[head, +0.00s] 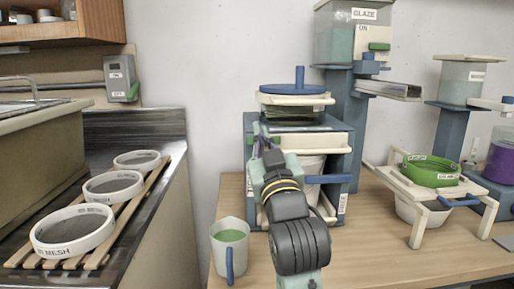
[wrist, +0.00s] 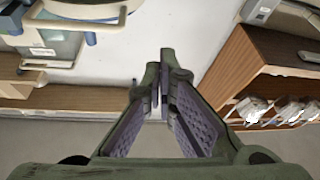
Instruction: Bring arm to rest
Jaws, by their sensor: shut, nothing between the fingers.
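My arm (head: 297,245) rises from the bottom middle of the head view, in front of the blue-framed press-like stand. My gripper (head: 261,138) is at its upper end, in front of the stand, and is partly hard to make out there. In the wrist view my gripper (wrist: 161,82) shows its two purple-padded fingers, shut at the tips with nothing between them. Bare wall lies beyond the tips.
A grey mug with green liquid (head: 231,250) stands left of my arm. The blue-framed stand (head: 250,150) is behind. A green sieve (head: 432,170) sits on a cream rack (head: 415,195) at right. Three mesh sieves (head: 72,230) lie on slats at left.

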